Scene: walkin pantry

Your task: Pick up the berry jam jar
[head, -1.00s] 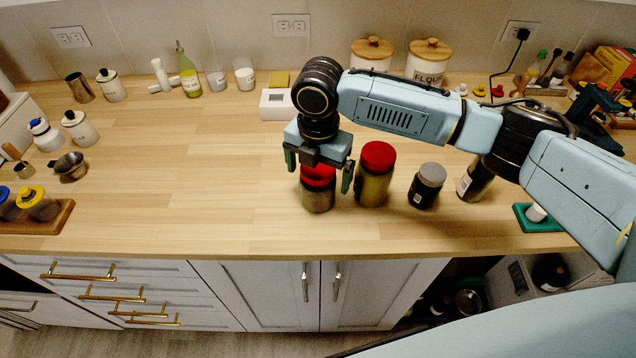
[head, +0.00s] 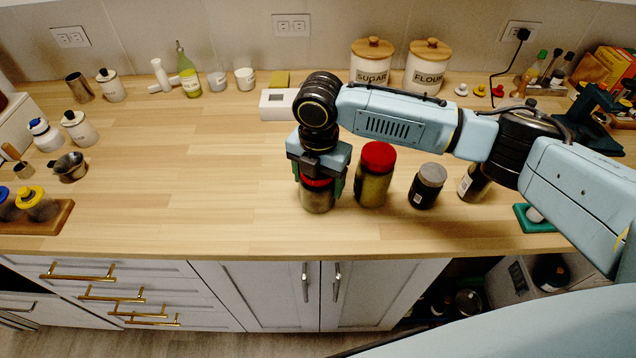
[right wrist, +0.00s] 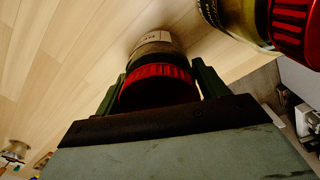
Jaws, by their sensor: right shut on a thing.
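A short glass jar with a red lid (head: 317,201) stands on the wooden counter, in the middle near the front edge. My right gripper (head: 320,186) points straight down over it and is shut on its red lid. In the right wrist view the red lid (right wrist: 158,85) sits between the two green fingers, and a pale label shows on the jar body (right wrist: 157,45). I cannot read the label, so I cannot tell from it whether this is the berry jam. My left gripper is not in view.
A white scale (head: 277,104) and canisters (head: 372,62) stand behind. The counter left of the jar is clear.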

